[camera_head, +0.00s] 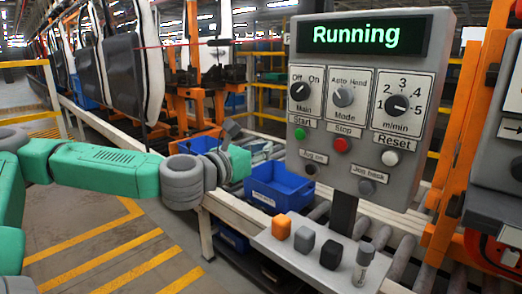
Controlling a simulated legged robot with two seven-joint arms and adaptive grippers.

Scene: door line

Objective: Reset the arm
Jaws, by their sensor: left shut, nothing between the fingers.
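My left arm comes in from the left, green with grey joints, and is bent in front of the conveyor. My left gripper (232,130) is small and dark at the arm's end, partly hidden by my wrist; it is shut and empty. It is left of the control panel (366,110) and apart from it. The panel's screen (364,36) reads "Running" in green. Below it are Main, Mode and speed knobs, with a green start button (300,133), a red stop button (341,145) and a white reset button (390,158). My right gripper is not in view.
A blue bin (278,188) stands on the roller conveyor behind my wrist. Yellow-striped floor lies below my arm.

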